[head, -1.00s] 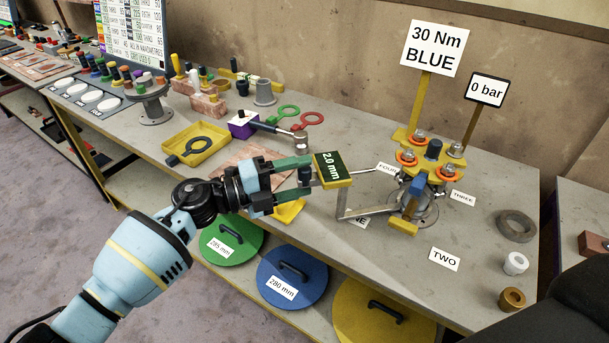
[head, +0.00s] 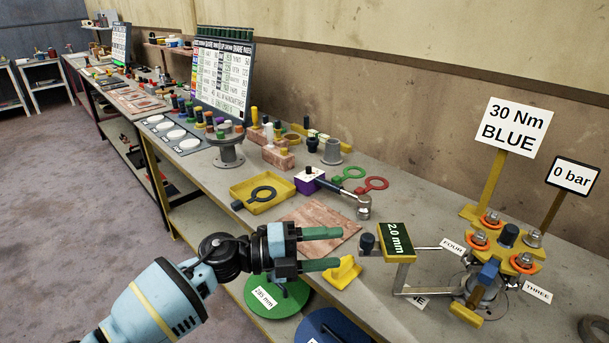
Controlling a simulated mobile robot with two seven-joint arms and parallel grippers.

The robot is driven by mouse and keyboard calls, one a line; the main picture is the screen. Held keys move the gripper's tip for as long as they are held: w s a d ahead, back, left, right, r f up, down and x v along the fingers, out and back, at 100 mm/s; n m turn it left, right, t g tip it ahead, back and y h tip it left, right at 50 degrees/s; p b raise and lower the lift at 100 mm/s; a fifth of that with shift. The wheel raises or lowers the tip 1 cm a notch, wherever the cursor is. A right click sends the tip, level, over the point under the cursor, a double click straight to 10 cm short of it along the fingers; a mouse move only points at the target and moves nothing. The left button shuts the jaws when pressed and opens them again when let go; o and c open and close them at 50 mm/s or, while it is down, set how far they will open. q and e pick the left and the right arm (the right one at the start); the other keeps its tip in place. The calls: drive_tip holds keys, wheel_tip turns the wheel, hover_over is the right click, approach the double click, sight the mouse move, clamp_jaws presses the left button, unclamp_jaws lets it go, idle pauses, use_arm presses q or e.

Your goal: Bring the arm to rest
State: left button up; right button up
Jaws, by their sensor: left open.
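My left gripper (head: 336,249) is open and empty, its two green fingers apart and pointing right over the front edge of the bench. To its right, apart from the fingers, stands the gauge with the dark "2.0 mm" display (head: 397,241) and a black knob on its left side. The gauge's metal frame reaches right to the flanged pipe assembly (head: 490,270). My right gripper is not in view.
A yellow V-shaped block (head: 343,272) lies just below the fingers. A pinkish board (head: 319,226), a torque wrench (head: 362,205) and a yellow tray (head: 262,190) lie behind. Green (head: 277,297) and blue (head: 332,326) discs sit below the bench front. Floor at left is clear.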

use_arm(q)
drive_tip(key=s+a+f+n+t+y+p, duration=0.1)
drive_tip(key=s+a+f+n+t+y, duration=0.55)
drive_tip(key=f+n, duration=0.5)
drive_tip(key=s+a+f+n+t+y+p, duration=0.1)
drive_tip(key=s+a+f+n+t+y, duration=0.5)
drive_tip(key=n, duration=0.9)
drive_tip(key=s+a+f+n+g+y, duration=0.1)
drive_tip(key=s+a+f+n, duration=0.1)
drive_tip(key=s+a+f, duration=0.2)
drive_tip(key=s+a+f+n+g+y, duration=0.1)
drive_tip(key=s+a+f, duration=0.4)
drive_tip(key=s, duration=0.6)
drive_tip(key=s+a+f+n+g+y+p, duration=0.1)
drive_tip(key=s+a+f+n+g, duration=0.1)
drive_tip(key=s+a+f+n, duration=0.2)
drive_tip(key=s+a, duration=0.2)
drive_tip(key=s, duration=0.1)
drive_tip(key=shift+s+a+f, duration=0.2)
drive_tip(key=shift+s+a, duration=0.05)
drive_tip(key=shift+s, duration=0.1)
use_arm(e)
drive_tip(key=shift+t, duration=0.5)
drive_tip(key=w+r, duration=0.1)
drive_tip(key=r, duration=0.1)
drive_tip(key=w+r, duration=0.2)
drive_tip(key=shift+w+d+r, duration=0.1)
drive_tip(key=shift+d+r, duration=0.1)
use_arm(q)
drive_tip(key=shift+y, duration=0.25)
